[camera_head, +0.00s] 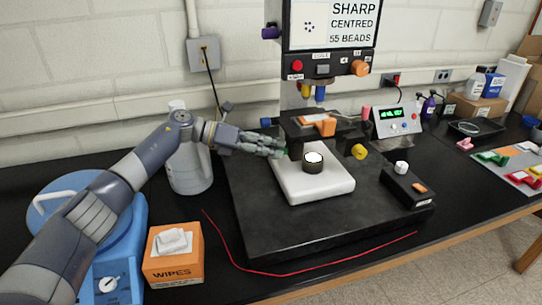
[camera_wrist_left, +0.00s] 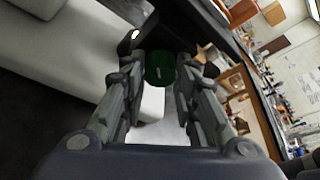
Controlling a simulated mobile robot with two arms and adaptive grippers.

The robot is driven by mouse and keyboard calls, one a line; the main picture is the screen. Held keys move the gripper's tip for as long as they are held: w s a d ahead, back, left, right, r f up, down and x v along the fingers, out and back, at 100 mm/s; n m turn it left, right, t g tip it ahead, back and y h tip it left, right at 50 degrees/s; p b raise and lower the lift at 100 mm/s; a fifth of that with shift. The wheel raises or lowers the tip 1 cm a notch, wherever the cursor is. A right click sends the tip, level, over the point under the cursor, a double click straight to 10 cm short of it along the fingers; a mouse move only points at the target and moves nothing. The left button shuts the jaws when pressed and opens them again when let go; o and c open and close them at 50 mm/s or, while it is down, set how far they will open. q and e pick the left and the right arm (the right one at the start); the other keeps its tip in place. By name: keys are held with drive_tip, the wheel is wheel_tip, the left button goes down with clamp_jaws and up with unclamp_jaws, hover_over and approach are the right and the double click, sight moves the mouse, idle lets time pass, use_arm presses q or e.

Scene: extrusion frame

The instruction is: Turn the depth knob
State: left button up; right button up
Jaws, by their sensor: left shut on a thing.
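A machine with a dark base (camera_head: 255,205) stands on the bench, with a white block (camera_head: 335,187) and a small dark cup (camera_head: 313,167) with a white top on it. My left gripper (camera_head: 282,149) reaches in from the left to the left side of the machine's stage. In the left wrist view a dark green knob (camera_wrist_left: 160,68) sits between its fingertips, and the fingers are shut on it. In the head view the fingers mostly hide this knob. Which knob sets depth cannot be read. My right gripper is not in view.
A yellow knob (camera_head: 359,152) is on the stage's right side. A sign panel (camera_head: 340,25) and an orange knob (camera_head: 360,68) are above. A wipes box (camera_head: 173,262), a blue-lidded vessel (camera_head: 120,235) and a white jug (camera_head: 190,170) stand at left. A red cord (camera_head: 238,262) lies in front.

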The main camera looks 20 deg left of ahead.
use_arm(q)
drive_tip(key=shift+w+n+b, duration=0.1)
drive_tip(key=shift+n+b, duration=0.35)
drive_tip(key=shift+n, duration=0.05)
drive_tip(key=shift+r, duration=0.1)
drive_tip(key=shift+h, duration=0.3)
drive_tip(key=o, duration=1.1)
drive_tip(key=shift+c, duration=0.2)
drive_tip(key=v, duration=0.7)
drive_tip(key=shift+a, duration=0.3)
